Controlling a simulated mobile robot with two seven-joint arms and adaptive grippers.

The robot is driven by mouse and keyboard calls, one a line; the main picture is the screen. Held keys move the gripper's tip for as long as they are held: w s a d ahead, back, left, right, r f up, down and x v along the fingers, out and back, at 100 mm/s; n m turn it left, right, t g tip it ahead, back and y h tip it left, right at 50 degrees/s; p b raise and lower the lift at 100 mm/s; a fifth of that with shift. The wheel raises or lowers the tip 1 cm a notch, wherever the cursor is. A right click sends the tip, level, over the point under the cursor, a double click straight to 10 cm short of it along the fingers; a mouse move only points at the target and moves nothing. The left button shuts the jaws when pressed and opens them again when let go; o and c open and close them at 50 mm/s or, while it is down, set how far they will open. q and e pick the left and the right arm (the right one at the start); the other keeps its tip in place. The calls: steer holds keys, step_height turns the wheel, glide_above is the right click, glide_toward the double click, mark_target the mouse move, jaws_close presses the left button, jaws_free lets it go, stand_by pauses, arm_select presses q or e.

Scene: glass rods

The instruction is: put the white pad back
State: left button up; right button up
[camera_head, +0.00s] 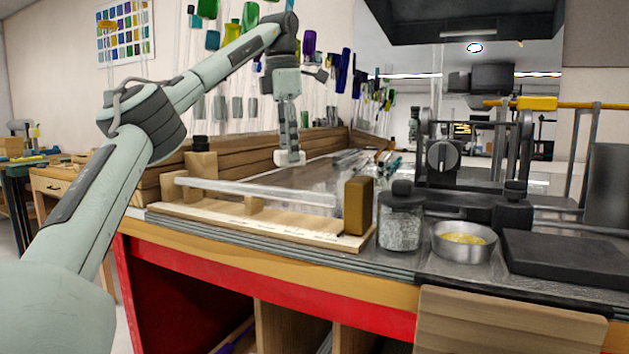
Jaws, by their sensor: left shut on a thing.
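My left arm comes in from the left, and its gripper (290,152) points down over the back of the bench, behind the glass rod rig. It is shut on the small white pad (281,158), which shows at the fingertips just above or on the bench top; I cannot tell if it touches the surface. The fingers partly hide the pad. My right gripper is not in view.
A clear glass rod (260,191) lies on wooden supports on a pale board (240,225), with a brown block (357,206) at its right end. A glass jar (400,232), a metal bowl (463,254) and a dark slab (565,258) stand to the right.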

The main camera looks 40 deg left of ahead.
arm_select(q)
steer(key=w+d+f, duration=0.2)
steer(key=w+d, duration=0.1)
steer(key=shift+d+f, duration=0.25)
steer(key=shift+f, duration=0.15)
steer(key=shift+d+f, duration=0.1)
steer(key=shift+d, duration=0.05)
steer(key=shift+w+f, duration=0.1)
steer(key=shift+f, duration=0.3)
step_height(320, 180, down, 2)
steer(key=shift+f, duration=0.6)
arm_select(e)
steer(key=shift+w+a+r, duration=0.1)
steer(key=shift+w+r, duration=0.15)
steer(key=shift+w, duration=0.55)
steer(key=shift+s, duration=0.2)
arm_select(q)
steer(key=o, duration=1)
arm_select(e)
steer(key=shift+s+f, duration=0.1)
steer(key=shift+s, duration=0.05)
